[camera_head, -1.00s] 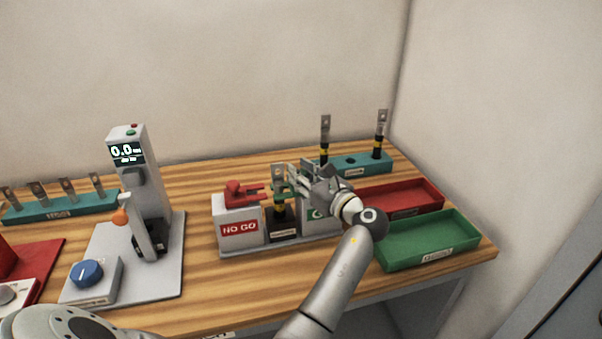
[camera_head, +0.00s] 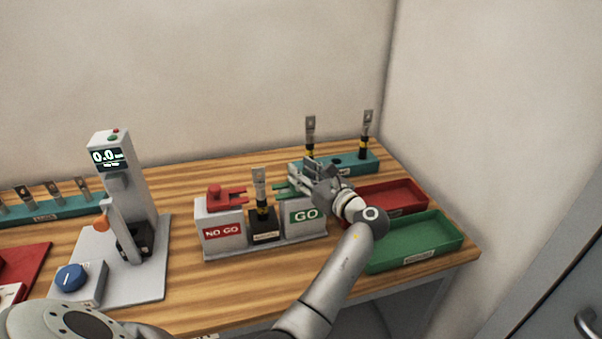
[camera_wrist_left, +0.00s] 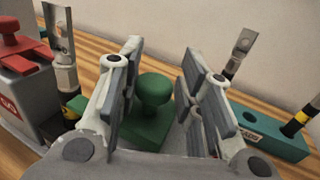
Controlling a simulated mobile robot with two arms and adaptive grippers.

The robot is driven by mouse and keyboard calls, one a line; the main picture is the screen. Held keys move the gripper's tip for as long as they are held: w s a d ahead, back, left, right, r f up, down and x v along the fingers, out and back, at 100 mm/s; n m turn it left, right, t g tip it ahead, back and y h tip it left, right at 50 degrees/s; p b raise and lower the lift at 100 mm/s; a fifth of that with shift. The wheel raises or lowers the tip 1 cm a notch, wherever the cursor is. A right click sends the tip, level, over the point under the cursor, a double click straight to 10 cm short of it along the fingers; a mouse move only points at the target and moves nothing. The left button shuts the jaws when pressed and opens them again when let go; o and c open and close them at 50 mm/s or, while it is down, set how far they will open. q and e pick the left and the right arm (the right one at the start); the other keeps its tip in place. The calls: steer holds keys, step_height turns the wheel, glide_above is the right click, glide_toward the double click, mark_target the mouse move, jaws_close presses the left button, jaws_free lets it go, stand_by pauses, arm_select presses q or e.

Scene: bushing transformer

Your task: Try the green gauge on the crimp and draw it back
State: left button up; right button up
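The green gauge (camera_head: 286,188) sits on the grey GO block (camera_head: 307,213), its prongs pointing left. The crimped terminal (camera_head: 261,190), with a black and yellow lower part, stands upright in a black holder (camera_head: 264,226) between the NO GO and GO blocks. The prongs appear just right of it, apart from it. My left gripper (camera_head: 303,179) is over the GO block. In the left wrist view its fingers (camera_wrist_left: 160,75) stand apart around the gauge's round green knob (camera_wrist_left: 154,90), with a gap visible on the right. My right gripper is not in view.
The red gauge (camera_head: 222,194) rests on the NO GO block (camera_head: 222,236). A teal rack (camera_head: 350,164) with upright terminals stands behind my gripper. A red tray (camera_head: 405,194) and a green tray (camera_head: 415,243) lie right. A display press (camera_head: 125,185) stands left.

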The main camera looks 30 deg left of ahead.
mark_target(304, 172)
arm_select(q)
steer(key=shift+w+d, duration=0.1)
steer(key=shift+w, duration=0.05)
steer(key=shift+r, duration=4.95)
steer(key=shift+f, duration=0.1)
